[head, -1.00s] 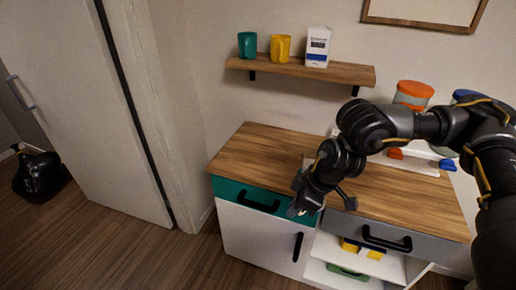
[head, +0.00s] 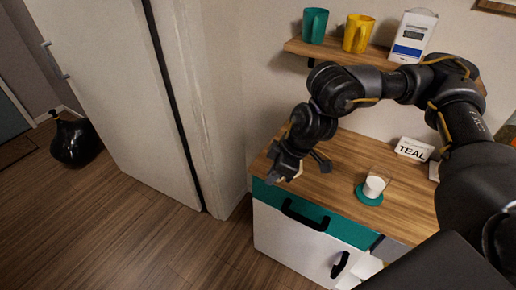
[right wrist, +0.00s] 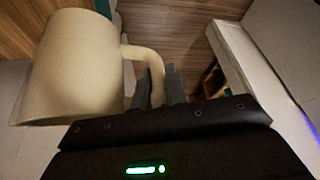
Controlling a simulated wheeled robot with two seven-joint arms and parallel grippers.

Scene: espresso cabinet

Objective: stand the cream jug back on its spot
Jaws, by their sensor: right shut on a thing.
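The cream jug (right wrist: 75,65) fills the left of the right wrist view, with its handle between my right gripper's fingers (right wrist: 157,88). My right gripper is shut on that handle. In the head view the right gripper (head: 284,172) is at the left front edge of the cabinet's wooden top. There the jug is mostly hidden by the gripper, with only a small pale patch showing. I cannot tell its height above the top. A white cup (head: 374,186) stands on a round teal mat (head: 368,198) on the wooden top. My left gripper is not in view.
A "TEAL" sign (head: 413,149) stands at the back of the top. Above is a shelf (head: 330,50) with a teal cup (head: 314,25), a yellow cup (head: 357,33) and a white box (head: 412,36). The teal drawer (head: 325,217) is shut.

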